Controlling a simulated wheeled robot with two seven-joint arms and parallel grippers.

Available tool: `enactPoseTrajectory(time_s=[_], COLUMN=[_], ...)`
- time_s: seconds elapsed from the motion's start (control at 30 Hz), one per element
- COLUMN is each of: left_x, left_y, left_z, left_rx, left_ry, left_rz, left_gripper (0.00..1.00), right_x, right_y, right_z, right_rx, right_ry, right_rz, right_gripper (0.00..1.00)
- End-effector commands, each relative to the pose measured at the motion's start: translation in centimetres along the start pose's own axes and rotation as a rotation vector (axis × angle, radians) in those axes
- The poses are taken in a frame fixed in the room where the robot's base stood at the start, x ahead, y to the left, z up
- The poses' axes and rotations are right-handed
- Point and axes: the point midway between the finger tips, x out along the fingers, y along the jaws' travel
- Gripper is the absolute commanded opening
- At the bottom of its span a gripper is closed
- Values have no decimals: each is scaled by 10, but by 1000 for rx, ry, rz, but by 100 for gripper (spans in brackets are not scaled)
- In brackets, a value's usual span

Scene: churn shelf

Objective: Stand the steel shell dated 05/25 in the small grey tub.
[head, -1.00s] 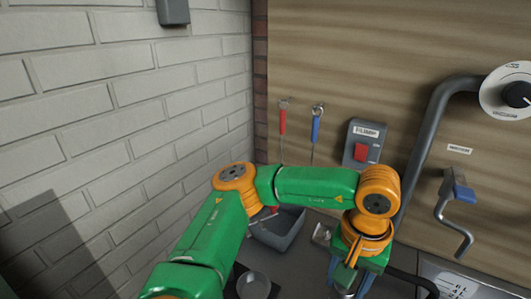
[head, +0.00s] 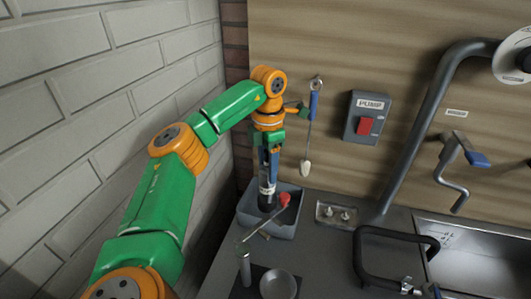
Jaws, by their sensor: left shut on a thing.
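My left gripper (head: 268,162) is shut on a steel shell (head: 267,188), a narrow upright cylinder with a dark lower end. The shell's lower end is within the outline of the small grey tub (head: 283,232), which stands on the counter near the wall corner. I cannot tell whether the shell touches the tub's floor. No date can be read on the shell. My right gripper is not in view.
A red-ended tool (head: 284,200) slants across the tub's front. A round metal dish (head: 279,284) and a small metal cylinder (head: 245,270) stand in front. A blue-handled tool (head: 313,105) hangs behind, beside the pump switch (head: 366,117). A sink (head: 480,250) is at right.

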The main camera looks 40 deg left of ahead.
Motion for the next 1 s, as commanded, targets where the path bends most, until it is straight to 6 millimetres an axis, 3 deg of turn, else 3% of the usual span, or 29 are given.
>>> enactPoseTrajectory(time_s=[0.3, 0.67, 0.7, 0.8, 1.0], left_x=[58, 67, 68, 67, 67], left_y=[-1, -1, -1, -1, -1], left_z=[0, 0, 0, 0, 0], left_rx=[5, 6, 6, 7, 7], left_ry=[2, -1, -1, -1, -1], left_rz=[0, 0, 0, 0, 0], left_gripper=[0, 0, 58, 82, 82], right_x=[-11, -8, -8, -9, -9], right_y=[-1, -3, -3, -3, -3], right_z=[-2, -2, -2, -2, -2], right_rx=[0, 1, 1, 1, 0], right_ry=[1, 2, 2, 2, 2], right_rz=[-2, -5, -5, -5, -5], right_gripper=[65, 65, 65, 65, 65])
